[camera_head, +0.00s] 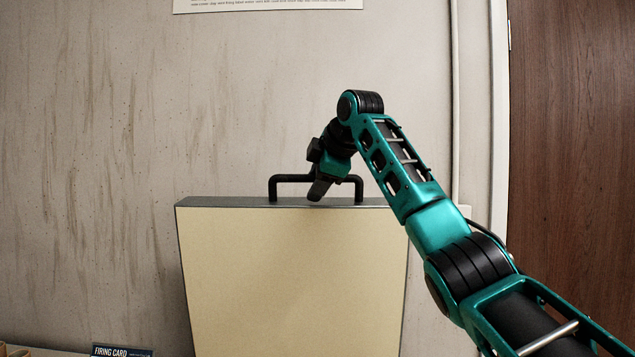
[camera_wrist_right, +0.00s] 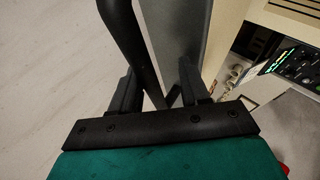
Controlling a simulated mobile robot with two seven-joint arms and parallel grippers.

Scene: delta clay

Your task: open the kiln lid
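The kiln lid (camera_head: 295,275) stands upright, its cream face toward me and its grey edge on top. A black bar handle (camera_head: 290,178) sticks up from that edge. My right gripper (camera_head: 318,190) is at the handle, pointing down at its middle. In the right wrist view, the two fingers (camera_wrist_right: 158,90) are spread apart with the dark handle bar (camera_wrist_right: 132,45) running between them. A gap shows between the bar and the right-hand finger; whether the other finger touches the bar is unclear. The lid's grey edge (camera_wrist_right: 172,35) lies behind. My left gripper is not in view.
A pale wall (camera_head: 100,110) rises behind the lid, with a pipe (camera_head: 456,100) and a brown wooden door (camera_head: 570,130) at right. A firing card (camera_head: 120,350) shows at bottom left. The right wrist view shows a lit control panel (camera_wrist_right: 290,65).

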